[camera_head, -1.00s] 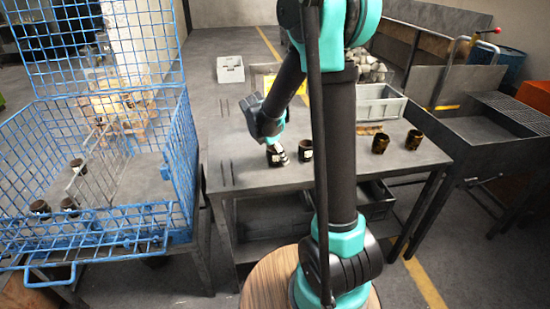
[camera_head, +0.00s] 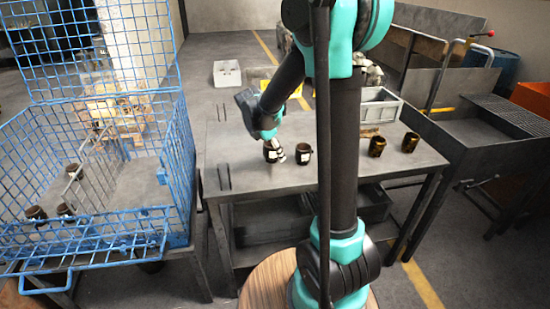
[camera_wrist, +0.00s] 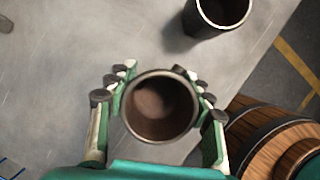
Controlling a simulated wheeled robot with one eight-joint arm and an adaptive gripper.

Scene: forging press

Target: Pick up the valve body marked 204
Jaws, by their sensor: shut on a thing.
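My gripper (camera_wrist: 160,80) is shut on a dark brown, hollow valve body (camera_wrist: 160,105), with its fingers on both sides of the round rim. In the head view this valve body (camera_head: 269,153) is the left one of a close pair, and my gripper (camera_head: 277,151) is at its upper right. It seems slightly above the table, though the gap is hard to judge. A second, similar valve body (camera_head: 303,154) with a pale label stands just right; it also shows in the wrist view (camera_wrist: 222,12). No number is legible, so I cannot tell which is 204.
Two brownish valve bodies (camera_head: 377,146) (camera_head: 410,142) stand farther right on the grey table (camera_head: 235,180). A grey bin (camera_head: 383,106) stands behind them. A blue wire crate (camera_head: 178,190) at the left holds several dark parts.

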